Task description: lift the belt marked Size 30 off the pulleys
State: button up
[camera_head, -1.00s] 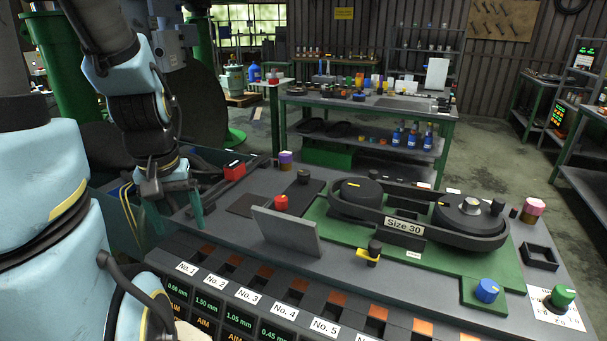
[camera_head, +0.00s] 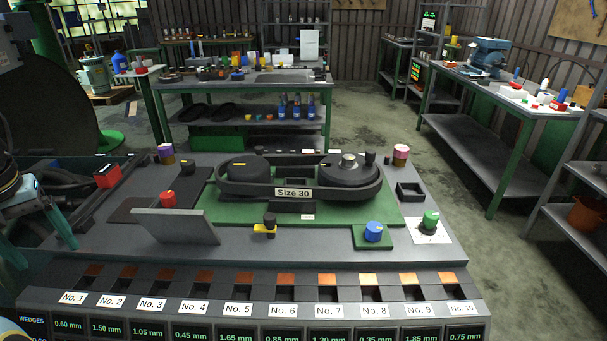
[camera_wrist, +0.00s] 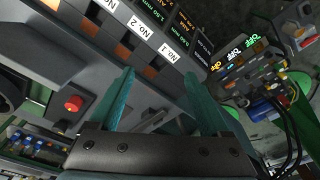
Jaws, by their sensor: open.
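The black belt marked Size 30 (camera_head: 293,193) loops around two dark pulleys on a green plate (camera_head: 225,212) in the middle of the bench. The left pulley (camera_head: 246,167) and the right pulley (camera_head: 347,172) both sit inside the loop. In the wrist view my gripper (camera_wrist: 160,85) is open, its two teal fingers apart with nothing between them. It points toward the bench's front left corner, near the No. 1 and No. 2 labels. In the head view one teal finger (camera_head: 62,226) shows at the left edge, well left of the belt.
A grey tilted panel (camera_head: 176,226) stands left of the green plate. A red button (camera_head: 168,198), a yellow-based knob (camera_head: 266,226), a blue knob (camera_head: 374,232) and a green knob (camera_head: 430,221) stick up around it. Numbered slots (camera_head: 285,294) line the front.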

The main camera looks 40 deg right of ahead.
jog(key=shift+c, duration=0.7)
jog(key=shift+w+d, duration=0.25)
jog(key=shift+d, duration=0.1)
jog(key=shift+c, duration=0.7)
jog(key=w+d+n+b, duration=0.1)
jog(key=d, duration=0.3)
jog(key=w+d+n+b, duration=0.1)
jog(key=w+d, duration=0.1)
jog(key=d, duration=0.2)
jog(key=w+d+n+b, duration=0.1)
jog(key=w+d, duration=0.1)
jog(key=d, duration=0.2)
jog(key=shift+w+r+g, duration=0.15)
jog(key=shift+r+g, duration=0.2)
jog(key=shift+g, duration=0.05)
jog(key=shift+c, duration=1.4)
notch_tip(320, 180, up, 4)
jog(key=n+b, duration=0.5)
jog(key=n, duration=0.2)
send_over(301, 187)
jog(key=shift+g, duration=0.4)
notch_tip(301, 187, down, 4)
jog(key=shift+a+f+p, duration=0.1)
jog(key=shift+a+p, duration=0.05)
jog(key=shift+p, duration=0.3)
jog(key=shift+d+f+p, duration=0.2)
jog(key=shift+f+p, duration=0.7)
jog(key=shift+f, duration=1.9)
